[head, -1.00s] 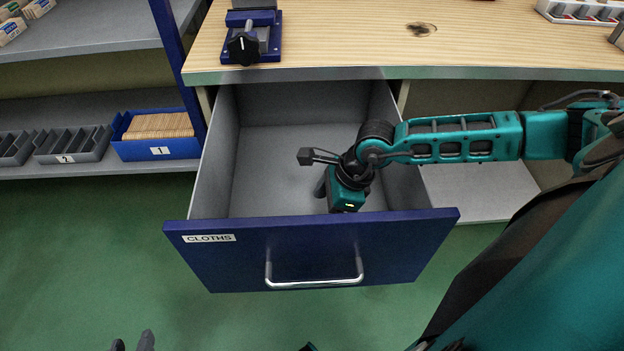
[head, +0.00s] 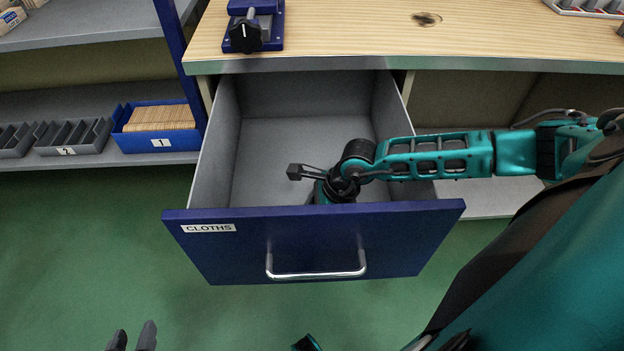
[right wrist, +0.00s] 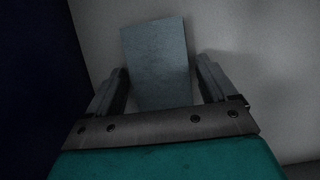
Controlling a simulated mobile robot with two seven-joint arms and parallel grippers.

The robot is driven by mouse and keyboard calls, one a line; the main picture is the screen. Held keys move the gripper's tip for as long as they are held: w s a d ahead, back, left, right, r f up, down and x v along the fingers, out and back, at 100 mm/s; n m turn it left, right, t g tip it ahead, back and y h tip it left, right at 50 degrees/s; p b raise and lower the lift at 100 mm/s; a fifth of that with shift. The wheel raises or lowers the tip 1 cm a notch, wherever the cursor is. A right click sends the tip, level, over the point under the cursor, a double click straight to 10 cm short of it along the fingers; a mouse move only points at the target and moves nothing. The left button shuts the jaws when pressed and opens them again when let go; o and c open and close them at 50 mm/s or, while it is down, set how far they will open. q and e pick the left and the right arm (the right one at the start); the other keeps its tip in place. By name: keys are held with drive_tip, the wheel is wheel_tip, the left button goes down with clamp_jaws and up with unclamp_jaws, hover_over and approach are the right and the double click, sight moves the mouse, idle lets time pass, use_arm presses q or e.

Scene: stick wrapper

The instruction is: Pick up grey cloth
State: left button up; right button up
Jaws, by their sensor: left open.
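The grey cloth (right wrist: 157,60) shows in the right wrist view as a flat, blue-grey rectangle on the drawer's paler floor. My right gripper (right wrist: 160,85) is open, with one finger on each side of the cloth's near part. The frame does not show clearly whether the fingers touch it. In the head view my right arm reaches down into the open drawer (head: 315,245) labelled CLOTHS, and the drawer front hides the gripper and the cloth. My left gripper (head: 132,338) is open and empty at the bottom left edge, above the green floor.
A wooden worktop (head: 350,30) overhangs the back of the drawer, with a blue vise (head: 258,25) on it. A shelf at the left holds a blue bin (head: 158,128) and grey trays (head: 75,137). The drawer walls stand close around my right arm.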

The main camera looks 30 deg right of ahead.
drive_tip(key=c, duration=0.8)
drive_tip(key=shift+c, duration=0.2)
drive_tip(key=shift+r, duration=0.1)
